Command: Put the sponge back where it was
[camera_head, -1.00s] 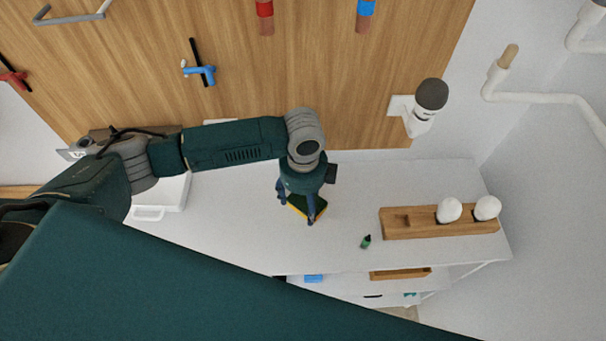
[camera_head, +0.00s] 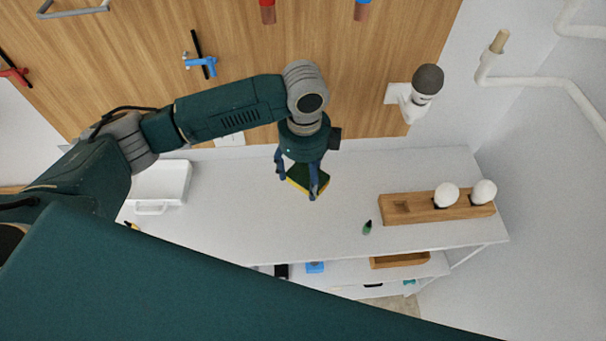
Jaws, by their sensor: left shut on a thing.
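The sponge (camera_head: 308,178), dark green with a yellow layer, is between the fingers of my left gripper (camera_head: 298,184). The left gripper is shut on it and points down over the white tabletop (camera_head: 260,220). The sponge seems to be above the table surface, though its exact height cannot be told.
A wooden block (camera_head: 412,209) with two white bulbs stands on the table's right. A wooden tray (camera_head: 400,261) and a blue item (camera_head: 315,267) are on the lower shelf.

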